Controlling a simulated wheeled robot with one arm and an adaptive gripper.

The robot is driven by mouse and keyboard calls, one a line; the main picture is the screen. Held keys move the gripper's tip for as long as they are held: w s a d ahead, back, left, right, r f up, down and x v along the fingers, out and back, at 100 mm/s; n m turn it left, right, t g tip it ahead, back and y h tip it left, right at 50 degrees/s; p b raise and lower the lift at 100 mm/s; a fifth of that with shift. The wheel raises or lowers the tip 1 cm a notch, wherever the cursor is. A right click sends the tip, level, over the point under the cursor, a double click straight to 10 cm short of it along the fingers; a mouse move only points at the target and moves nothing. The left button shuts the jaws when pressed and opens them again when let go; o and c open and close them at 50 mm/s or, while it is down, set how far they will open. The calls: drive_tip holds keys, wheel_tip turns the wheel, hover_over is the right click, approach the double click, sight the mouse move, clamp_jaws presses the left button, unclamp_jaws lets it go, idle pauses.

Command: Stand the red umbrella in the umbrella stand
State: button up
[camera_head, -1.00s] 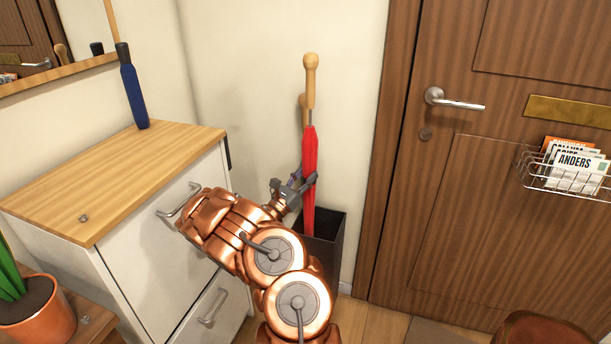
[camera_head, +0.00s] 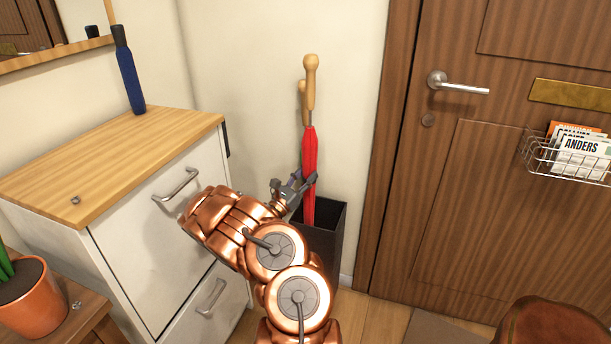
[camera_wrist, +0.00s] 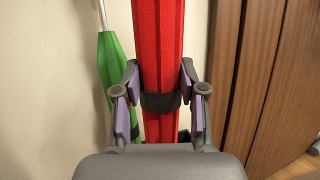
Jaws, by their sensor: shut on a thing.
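The red umbrella (camera_head: 309,160) is upright, with its wooden handle at the top. My gripper (camera_head: 300,185) is shut around its red canopy, and the wrist view shows the fingers on both sides of the umbrella (camera_wrist: 158,45) at a dark band. The umbrella stand (camera_head: 325,238) is a dark, open-topped box on the floor against the wall. The umbrella's lower part reaches down at the stand's opening; its tip is hidden. A green umbrella (camera_wrist: 112,70) shows left of the red one in the wrist view. A second wooden handle (camera_head: 302,95) shows behind the red umbrella.
A white cabinet (camera_head: 140,205) with a wooden top stands to the left, with a blue umbrella (camera_head: 130,80) upright on it. A wooden door (camera_head: 480,220) with a wire basket (camera_head: 565,160) is at right. A potted plant (camera_head: 30,305) is at lower left.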

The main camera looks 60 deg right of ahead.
drive_tip(key=shift+f+b, duration=0.35)
drive_tip(key=shift+f, duration=0.3)
drive_tip(key=o, duration=1.2)
drive_tip(key=shift+a, duration=0.1)
drive_tip(key=v, duration=1.1)
drive_tip(key=shift+w+a+f, duration=0.1)
drive_tip(key=shift+a+f, duration=0.05)
drive_tip(key=shift+a, duration=0.2)
